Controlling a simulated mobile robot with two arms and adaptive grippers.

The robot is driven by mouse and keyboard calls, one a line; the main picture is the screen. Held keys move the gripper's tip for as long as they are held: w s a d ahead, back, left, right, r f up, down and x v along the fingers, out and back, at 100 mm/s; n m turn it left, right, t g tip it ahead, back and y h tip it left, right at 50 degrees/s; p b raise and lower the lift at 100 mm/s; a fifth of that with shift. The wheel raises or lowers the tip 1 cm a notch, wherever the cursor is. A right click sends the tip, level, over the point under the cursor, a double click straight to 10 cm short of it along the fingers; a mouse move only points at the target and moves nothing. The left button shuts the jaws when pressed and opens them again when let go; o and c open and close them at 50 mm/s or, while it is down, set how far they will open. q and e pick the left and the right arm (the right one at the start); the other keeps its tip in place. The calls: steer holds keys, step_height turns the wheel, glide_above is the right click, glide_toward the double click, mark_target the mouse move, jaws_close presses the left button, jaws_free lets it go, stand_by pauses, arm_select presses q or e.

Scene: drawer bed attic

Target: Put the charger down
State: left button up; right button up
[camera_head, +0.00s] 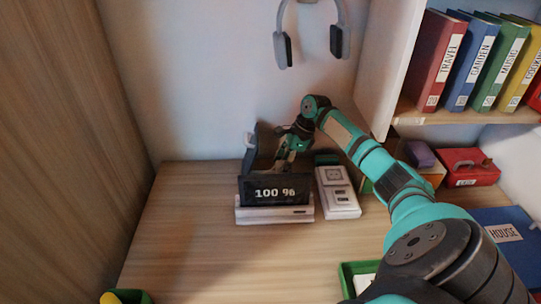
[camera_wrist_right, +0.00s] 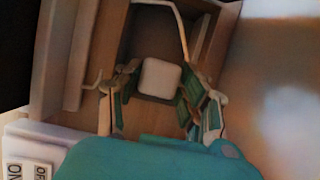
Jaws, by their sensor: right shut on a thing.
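My right gripper (camera_head: 288,158) is behind the dark "100 %" display, low over the back of the desk. In the right wrist view its green-padded fingers (camera_wrist_right: 158,92) stand on either side of a small white rounded block, which looks like the charger (camera_wrist_right: 160,77). The gripper is shut on it. A pale cable-like strip (camera_wrist_right: 172,20) runs up beside the block. In the head view the charger is hidden or too small to make out. My left gripper is not in view.
The "100 %" display (camera_head: 275,190) sits on a white base (camera_head: 275,214). A white socket strip (camera_head: 338,192) lies to its right. A grey-and-black object (camera_head: 250,150) stands behind the display. A green tray (camera_head: 347,278) is at the front.

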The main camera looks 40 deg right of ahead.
step_height(320, 180, down, 8)
steer(key=shift+r+b, duration=0.1)
steer(key=shift+b, duration=0.35)
steer(key=w+a, duration=0.2)
steer(key=a, duration=0.1)
steer(key=shift+w+f, duration=0.35)
steer(key=shift+f, duration=0.25)
steer(key=shift+f, duration=0.1)
steer(key=shift+f, duration=0.5)
